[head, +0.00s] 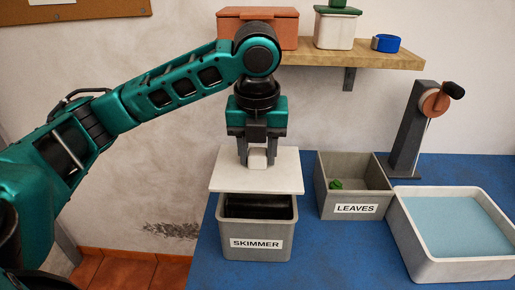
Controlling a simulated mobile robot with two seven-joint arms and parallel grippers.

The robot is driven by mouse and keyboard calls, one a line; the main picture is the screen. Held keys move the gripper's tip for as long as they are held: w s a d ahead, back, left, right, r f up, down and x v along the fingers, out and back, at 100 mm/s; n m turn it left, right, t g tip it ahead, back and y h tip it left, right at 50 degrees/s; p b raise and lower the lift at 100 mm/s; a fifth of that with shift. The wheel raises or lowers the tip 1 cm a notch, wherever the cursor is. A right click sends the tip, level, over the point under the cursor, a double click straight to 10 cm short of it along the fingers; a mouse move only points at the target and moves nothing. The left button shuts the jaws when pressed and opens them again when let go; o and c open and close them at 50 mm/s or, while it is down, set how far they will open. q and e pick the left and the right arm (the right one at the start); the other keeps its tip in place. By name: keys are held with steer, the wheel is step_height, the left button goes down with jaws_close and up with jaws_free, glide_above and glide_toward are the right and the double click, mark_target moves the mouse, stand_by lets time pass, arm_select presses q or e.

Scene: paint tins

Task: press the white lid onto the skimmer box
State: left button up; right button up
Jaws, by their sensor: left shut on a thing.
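The white lid (256,180) is a flat square plate with a light knob on top. My left gripper (258,158) is shut on that knob and holds the lid over the skimmer box. The skimmer box (280,241) is a grey open bin labelled SKIMMER, standing on the blue table. The lid sits above its rim, and a dark interior shows below the lid's front edge. The lid hides the back of the box; whether it touches there I cannot tell. My right gripper is not in view.
Right of the skimmer box stands a grey LEAVES box (349,209) with a green thing (336,184) inside. A white tray of water (450,270) is at the right. A grey post with a crank (408,135) stands behind. A wooden shelf (375,57) hangs above.

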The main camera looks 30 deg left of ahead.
mark_target(257, 173)
arm_select(q)
steer(key=shift+f+b, duration=0.75)
steer(key=shift+f, duration=2)
steer(key=shift+f, duration=1.2)
steer(key=o, duration=1)
steer(key=r, duration=0.3)
steer(key=s+r+p, duration=0.1)
steer(key=r, duration=0.3)
steer(key=d+r, duration=0.1)
steer(key=r, duration=0.3)
steer(key=shift+s+p, duration=0.15)
steer(key=shift+p, duration=0.2)
steer(key=shift+s+r, duration=0.2)
steer(key=shift+r, duration=0.65)
